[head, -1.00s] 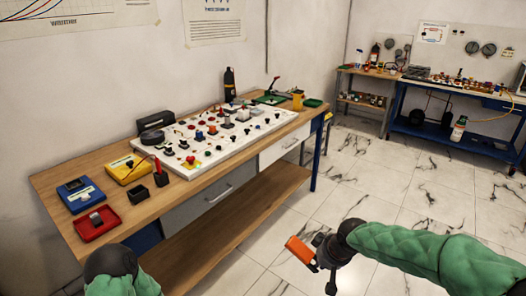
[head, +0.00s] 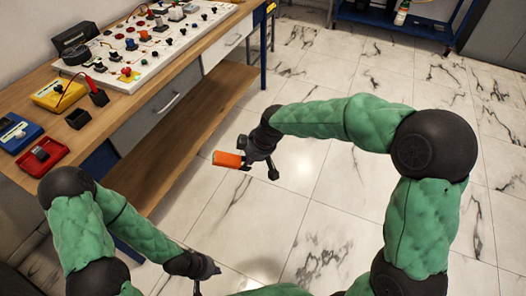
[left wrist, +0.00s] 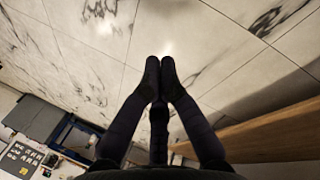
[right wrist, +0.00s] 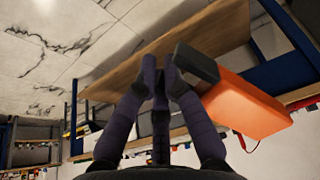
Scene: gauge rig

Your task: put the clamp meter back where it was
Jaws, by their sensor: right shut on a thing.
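The orange clamp meter (head: 227,159) is in my right gripper (head: 246,156), held in the air over the floor, to the right of the workbench (head: 140,110). In the right wrist view the clamp meter (right wrist: 250,105) shows its orange body and a dark end, which lies at the fingertips (right wrist: 165,70); the fingers are shut on that end. My left gripper (head: 205,270) is low over the floor near the bottom of the head view. In the left wrist view its fingertips (left wrist: 160,72) are together with nothing between them.
On the bench are a red tray (head: 58,157) with a grey piece in it, a blue meter (head: 16,132), a yellow meter (head: 58,95), a small black open box (head: 78,119) and a white panel (head: 125,72) with several knobs.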

